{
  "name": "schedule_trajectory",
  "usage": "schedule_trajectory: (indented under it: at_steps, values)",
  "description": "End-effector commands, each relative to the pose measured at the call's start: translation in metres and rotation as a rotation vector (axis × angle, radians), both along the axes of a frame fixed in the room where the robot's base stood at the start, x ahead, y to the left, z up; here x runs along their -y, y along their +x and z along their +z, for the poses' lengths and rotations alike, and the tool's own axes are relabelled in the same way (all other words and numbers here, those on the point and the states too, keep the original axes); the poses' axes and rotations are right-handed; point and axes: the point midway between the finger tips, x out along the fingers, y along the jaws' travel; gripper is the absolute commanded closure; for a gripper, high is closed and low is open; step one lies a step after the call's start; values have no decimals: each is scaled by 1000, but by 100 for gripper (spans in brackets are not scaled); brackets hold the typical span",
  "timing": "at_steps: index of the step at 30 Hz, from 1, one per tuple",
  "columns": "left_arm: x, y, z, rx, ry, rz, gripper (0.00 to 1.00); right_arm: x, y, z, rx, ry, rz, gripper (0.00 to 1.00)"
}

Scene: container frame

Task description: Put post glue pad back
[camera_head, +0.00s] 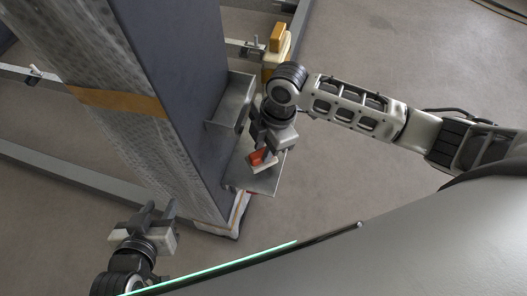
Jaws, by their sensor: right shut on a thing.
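A small red-orange block, which looks like the glue pad (257,156), is held in my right gripper (262,157). My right gripper is shut on it, over the lower grey metal tray (264,182) on the side of the tall post (180,80). The gripper hides part of the block, and I cannot tell whether the block touches the tray. My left gripper (158,208) is at the lower left, left of the post's foot. Its dark fingers stand apart with nothing visible between them.
An upper metal bracket (232,100) sticks out from the post close to my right wrist. A yellow-orange part (277,42) stands on the frame behind. A long grey rail (60,165) runs along the floor at left. The floor at upper right is clear.

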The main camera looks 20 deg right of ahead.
Motion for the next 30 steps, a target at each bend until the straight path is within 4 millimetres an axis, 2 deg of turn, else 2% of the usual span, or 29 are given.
schedule_trajectory:
  at_steps: [4,11,21,22,24,30]
  values:
    - [0,0,-1,0,2,-1,64,-2,1,-7,-3,-3,0,100]
    - [0,0,-3,-1,-3,0,64,-2,1,-36,-2,-1,0,100]
    - [0,0,-3,2,-4,-1,64,-2,1,-39,-1,-2,0,100]
    - [0,1,-2,2,-4,-1,64,-2,1,-38,-1,-2,0,69]
    - [0,1,-2,2,-4,-1,64,-2,1,-38,-1,-2,0,55]
    - [0,1,-2,3,-4,-1,64,-2,1,-38,-1,-1,0,55]
